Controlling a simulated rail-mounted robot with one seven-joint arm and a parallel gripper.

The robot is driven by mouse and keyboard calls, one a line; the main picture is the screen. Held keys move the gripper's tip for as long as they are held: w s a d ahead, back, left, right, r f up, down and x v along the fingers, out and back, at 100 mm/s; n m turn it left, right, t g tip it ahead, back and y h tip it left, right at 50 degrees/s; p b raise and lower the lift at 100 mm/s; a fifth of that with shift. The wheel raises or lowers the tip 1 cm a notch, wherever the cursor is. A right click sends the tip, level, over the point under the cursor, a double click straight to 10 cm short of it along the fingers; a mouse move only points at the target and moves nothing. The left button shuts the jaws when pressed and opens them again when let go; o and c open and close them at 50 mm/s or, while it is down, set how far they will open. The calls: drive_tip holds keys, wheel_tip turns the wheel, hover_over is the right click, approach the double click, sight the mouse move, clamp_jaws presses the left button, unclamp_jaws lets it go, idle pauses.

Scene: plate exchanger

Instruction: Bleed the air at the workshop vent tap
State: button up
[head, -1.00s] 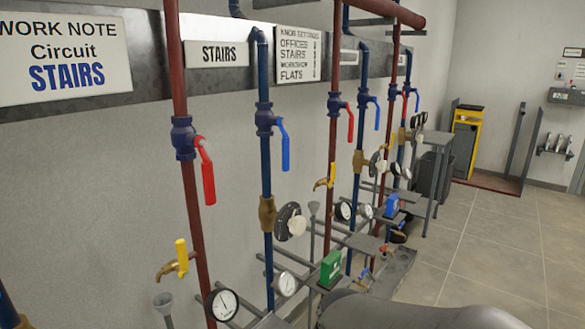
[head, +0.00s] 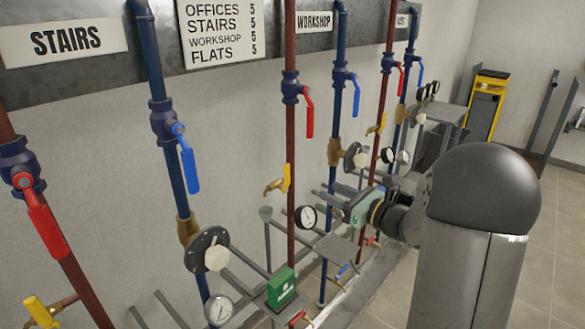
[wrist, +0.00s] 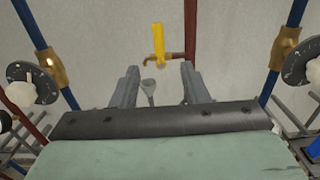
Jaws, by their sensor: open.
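The workshop vent tap is a brass tap with a yellow lever (head: 287,178) on the red pipe under the WORKSHOP sign (head: 314,21). Its lever also shows in the wrist view (wrist: 158,42), standing upright above the brass spout. A grey funnel (head: 266,214) stands below the spout; it shows between my fingers in the wrist view (wrist: 148,90). My gripper (wrist: 159,70) is open and empty, facing the tap, with the lever beyond the fingertips and not touched. In the head view my gripper (head: 343,207) is right of the tap and lower.
Blue pipes with round dial valves (wrist: 32,85) and (wrist: 300,62) flank the tap. A pressure gauge (head: 306,217) sits near my gripper. Red (head: 309,115) and blue (head: 356,98) valve levers hang above. A green box (head: 281,287) sits lower left. Floor is open at right.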

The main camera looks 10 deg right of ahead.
sight(289, 173)
drive_tip(key=p+x, duration=0.1)
drive_tip(key=x, duration=1.5)
drive_tip(key=shift+w+a, duration=0.1)
drive_tip(key=shift+a, duration=0.1)
drive_tip(key=shift+f, duration=0.1)
clamp_jaws()
